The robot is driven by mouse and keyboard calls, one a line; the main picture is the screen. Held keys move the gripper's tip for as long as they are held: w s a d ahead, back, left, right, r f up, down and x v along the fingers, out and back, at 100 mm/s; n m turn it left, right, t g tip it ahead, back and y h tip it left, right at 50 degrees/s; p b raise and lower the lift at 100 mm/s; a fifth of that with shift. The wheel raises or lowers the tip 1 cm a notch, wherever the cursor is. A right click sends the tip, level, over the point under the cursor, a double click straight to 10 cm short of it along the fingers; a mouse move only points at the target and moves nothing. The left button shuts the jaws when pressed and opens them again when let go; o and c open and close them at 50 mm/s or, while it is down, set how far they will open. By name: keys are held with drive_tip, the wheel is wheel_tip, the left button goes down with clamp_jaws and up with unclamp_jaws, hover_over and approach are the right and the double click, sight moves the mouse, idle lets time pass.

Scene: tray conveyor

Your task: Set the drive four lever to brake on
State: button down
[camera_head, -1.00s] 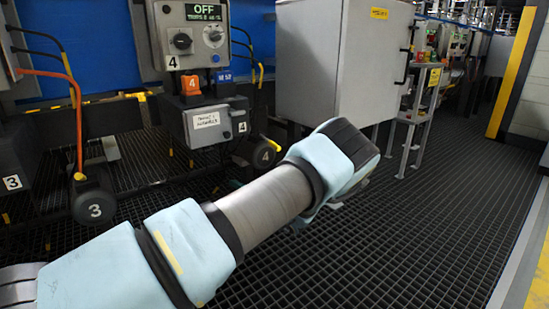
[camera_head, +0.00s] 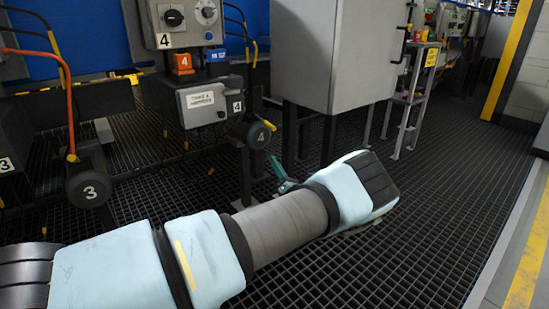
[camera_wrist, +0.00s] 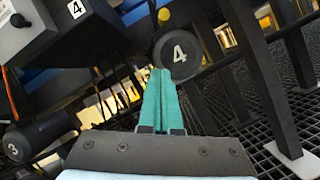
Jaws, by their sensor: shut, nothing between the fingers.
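The drive four motor (camera_head: 258,137) is a round black drum marked 4, below the grey station 4 box. A small yellow lever tip (camera_head: 270,125) sticks out at its upper right. In the wrist view, the drum (camera_wrist: 180,58) is just beyond my fingertips, with the yellow tip (camera_wrist: 164,15) above it. My gripper (camera_head: 273,161) shows in teal below and right of the drum. In the wrist view, my gripper (camera_wrist: 161,72) has its fingers together and empty, overlapping the drum's left edge. I cannot tell whether they touch. Most of the lever is hidden.
The drive three drum (camera_head: 88,188) stands to the left. A grey box (camera_head: 208,101) and an orange number 4 block (camera_head: 182,63) are above drive four. A grey cabinet (camera_head: 325,55) on dark legs stands at right. The grating floor (camera_head: 430,190) at right is clear.

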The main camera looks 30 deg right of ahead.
sight(265, 121)
drive_tip(key=w+d+r+b, duration=0.1)
drive_tip(key=w+r+b, duration=0.2)
drive_tip(key=w+r, duration=0.3)
drive_tip(key=shift+w+d+b, duration=0.35)
drive_tip(key=shift+w+d, duration=0.05)
drive_tip(key=shift+w, duration=0.3)
drive_tip(key=shift+r, duration=0.25)
drive_tip(key=shift+s+r+g+p, duration=0.1)
drive_tip(key=shift+r+g+p, duration=0.2)
drive_tip(key=shift+p, duration=0.85)
